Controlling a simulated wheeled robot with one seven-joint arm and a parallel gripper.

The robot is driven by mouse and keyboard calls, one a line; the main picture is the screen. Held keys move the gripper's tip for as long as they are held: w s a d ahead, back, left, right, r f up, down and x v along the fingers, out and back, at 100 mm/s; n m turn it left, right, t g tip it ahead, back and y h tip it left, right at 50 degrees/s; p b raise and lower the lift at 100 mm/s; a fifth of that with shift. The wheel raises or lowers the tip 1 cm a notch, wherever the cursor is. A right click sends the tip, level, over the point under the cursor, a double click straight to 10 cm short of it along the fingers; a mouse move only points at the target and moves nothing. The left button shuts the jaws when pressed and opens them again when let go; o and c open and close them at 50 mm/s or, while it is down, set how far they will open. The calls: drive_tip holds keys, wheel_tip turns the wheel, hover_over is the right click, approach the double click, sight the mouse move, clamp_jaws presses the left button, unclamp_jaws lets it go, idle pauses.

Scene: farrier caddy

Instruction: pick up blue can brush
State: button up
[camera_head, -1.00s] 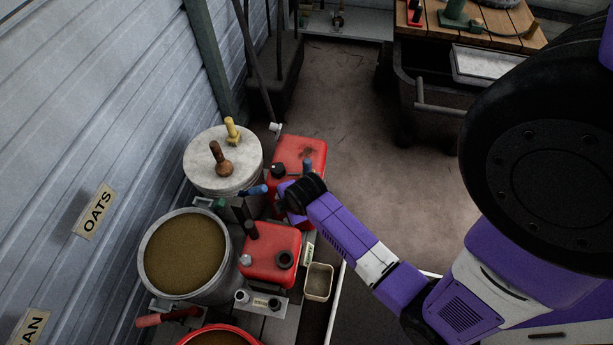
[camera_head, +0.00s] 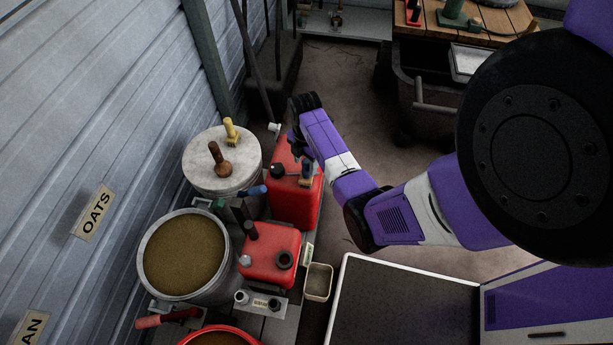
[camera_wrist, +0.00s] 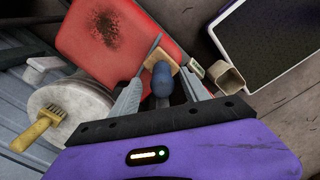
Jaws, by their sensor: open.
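The blue can brush (camera_head: 306,168) has a blue handle and a tan block, and stands on top of the rear red can (camera_head: 287,172). In the wrist view the brush's blue handle (camera_wrist: 161,80) lies between the two fingers of my gripper (camera_wrist: 168,62), with its tan block beyond. The fingers are apart, and I see no clear contact with the handle. In the head view my gripper (camera_head: 301,152) is just above and behind the brush, its fingers partly hidden by the wrist.
A second red can (camera_head: 268,256) stands in front, with a small beige cup (camera_head: 318,282) beside it. Another blue-handled tool (camera_head: 252,191) lies to the left. A pale-lidded bin (camera_head: 197,172) carries a yellow brush (camera_head: 231,131) and a brown-handled one (camera_head: 219,158).

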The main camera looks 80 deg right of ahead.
sight(307, 170)
drive_tip(key=f, duration=0.4)
drive_tip(key=shift+s+f, duration=0.1)
drive_tip(key=shift+s, duration=0.1)
drive_tip(key=shift+c, duration=0.4)
clamp_jaws()
